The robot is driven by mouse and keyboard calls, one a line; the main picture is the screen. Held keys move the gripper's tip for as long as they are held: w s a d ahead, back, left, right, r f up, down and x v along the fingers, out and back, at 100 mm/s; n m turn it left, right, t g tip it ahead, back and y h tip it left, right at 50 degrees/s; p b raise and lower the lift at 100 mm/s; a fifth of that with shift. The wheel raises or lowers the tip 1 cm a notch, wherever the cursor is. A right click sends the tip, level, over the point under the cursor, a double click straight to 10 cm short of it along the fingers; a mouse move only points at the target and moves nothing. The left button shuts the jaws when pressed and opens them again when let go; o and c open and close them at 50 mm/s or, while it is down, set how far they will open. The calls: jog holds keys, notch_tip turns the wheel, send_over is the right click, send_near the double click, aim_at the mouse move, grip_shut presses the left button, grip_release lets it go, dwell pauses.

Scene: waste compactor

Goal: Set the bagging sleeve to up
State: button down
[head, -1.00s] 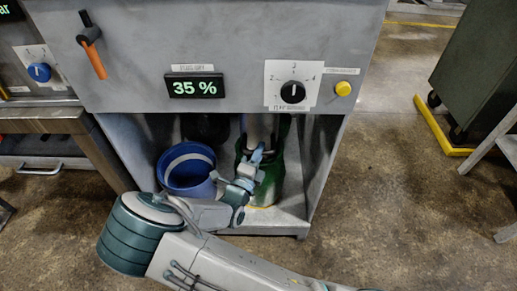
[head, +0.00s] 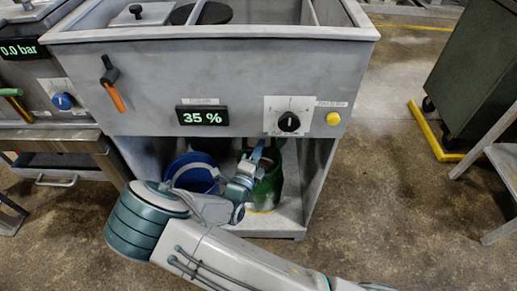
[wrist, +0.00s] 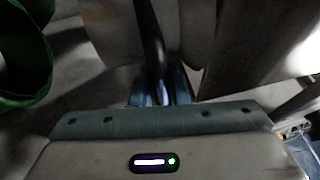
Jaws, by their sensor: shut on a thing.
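My gripper (head: 257,152) reaches into the open bay under the machine, beside a green container (head: 268,188). In the wrist view my gripper (wrist: 162,95) is shut on a dark, slim, curved bar (wrist: 150,40), which appears to be the bagging sleeve's handle. A pale rounded surface (wrist: 186,35), likely the sleeve, lies close behind the bar. The green container's open rim (wrist: 45,75) shows at the left, apart from the fingers. In the head view the sleeve is hidden behind the front panel and my gripper.
A blue bucket (head: 192,178) stands left of my gripper in the bay. The front panel (head: 230,75) overhangs the bay, with a 35 % display (head: 202,116), a black dial (head: 289,121) and a yellow button (head: 333,118). A side wall (head: 322,175) bounds the bay on the right.

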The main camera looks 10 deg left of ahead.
jog(key=shift+r, duration=0.15)
jog(key=c, duration=1.4)
grip_release()
jog(key=p+v, duration=0.1)
jog(key=v, duration=1.3)
jog(key=shift+a, duration=0.1)
